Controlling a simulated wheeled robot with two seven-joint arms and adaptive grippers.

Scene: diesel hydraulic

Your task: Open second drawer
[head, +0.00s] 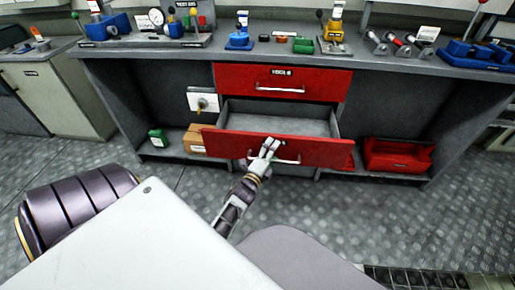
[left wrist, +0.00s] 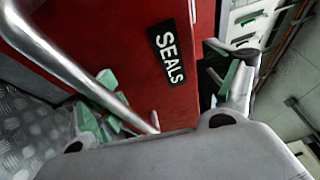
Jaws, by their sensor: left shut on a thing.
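The second drawer (head: 310,148) is red and sits below a closed red top drawer (head: 283,80) in the workbench. It is pulled out, and its empty-looking grey inside shows. My left gripper (head: 268,148) is at its silver handle (head: 289,161), shut on the bar left of its middle. In the left wrist view, the handle (left wrist: 75,65) runs diagonally close to the camera, with the drawer's red front (left wrist: 125,55) and a "SEALS" label (left wrist: 170,53) behind it. The green-padded fingers (left wrist: 160,105) show on both sides; the exact contact is partly hidden. My right gripper is not in view.
The grey workbench top (head: 225,50) carries several tools and parts. A red toolbox (head: 397,155) stands on the lower shelf at right; a cardboard box (head: 194,138) and a green box (head: 158,138) are at left. The metal floor ahead of the bench is clear at right.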

